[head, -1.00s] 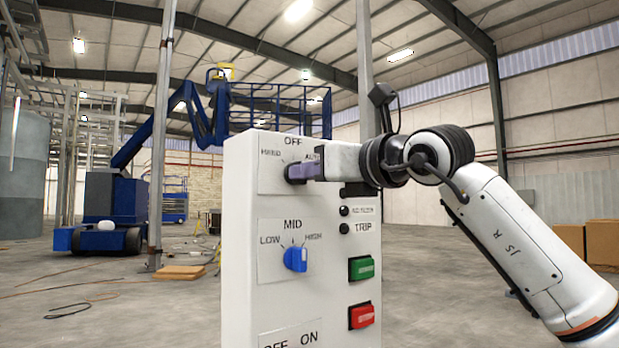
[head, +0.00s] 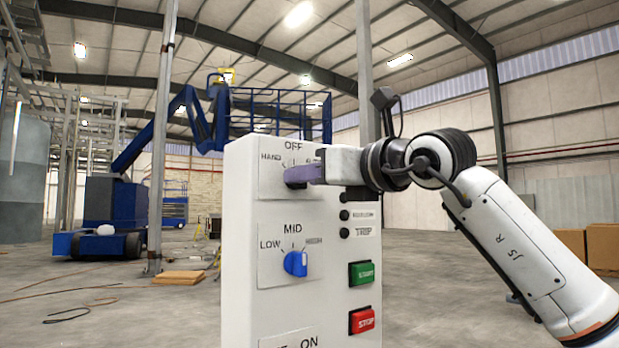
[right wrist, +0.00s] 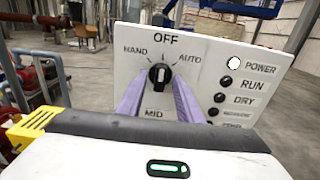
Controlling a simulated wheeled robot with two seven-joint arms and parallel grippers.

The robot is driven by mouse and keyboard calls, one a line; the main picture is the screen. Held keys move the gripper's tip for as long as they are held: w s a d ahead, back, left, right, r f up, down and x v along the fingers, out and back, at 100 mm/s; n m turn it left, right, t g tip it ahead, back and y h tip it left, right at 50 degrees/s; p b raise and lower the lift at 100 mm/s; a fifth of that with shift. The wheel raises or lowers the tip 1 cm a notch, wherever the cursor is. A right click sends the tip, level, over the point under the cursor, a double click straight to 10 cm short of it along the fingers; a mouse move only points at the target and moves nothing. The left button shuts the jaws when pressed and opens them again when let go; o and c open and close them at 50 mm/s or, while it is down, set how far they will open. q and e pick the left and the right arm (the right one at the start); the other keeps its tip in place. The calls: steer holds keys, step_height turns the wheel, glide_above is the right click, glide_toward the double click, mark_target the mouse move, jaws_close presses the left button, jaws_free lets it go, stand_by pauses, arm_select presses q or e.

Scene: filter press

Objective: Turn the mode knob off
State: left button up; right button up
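The mode knob (right wrist: 159,75) is a small black knob with a white mark, high on a white control panel (head: 240,240). Labels HAND, OFF and AUTO stand around it. In the right wrist view its white mark points about straight up, toward OFF. My right gripper (right wrist: 160,84) is open, with one purple finger on each side of the knob and small gaps showing. I cannot tell whether the fingertips touch it. In the head view the right gripper (head: 297,175) covers the knob from the right side. My left gripper is not in view.
Below is a blue knob (head: 296,263) marked LOW, MID, HIGH. A green START button (head: 361,273) and a red STOP button (head: 362,320) sit at the panel's lower right. Indicator lamps (right wrist: 225,80) line its right side. A blue lift (head: 110,210) stands far behind.

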arm_select(q)
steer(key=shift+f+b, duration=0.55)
steer(key=shift+b, duration=0.4)
arm_select(e)
steer(key=v, duration=1)
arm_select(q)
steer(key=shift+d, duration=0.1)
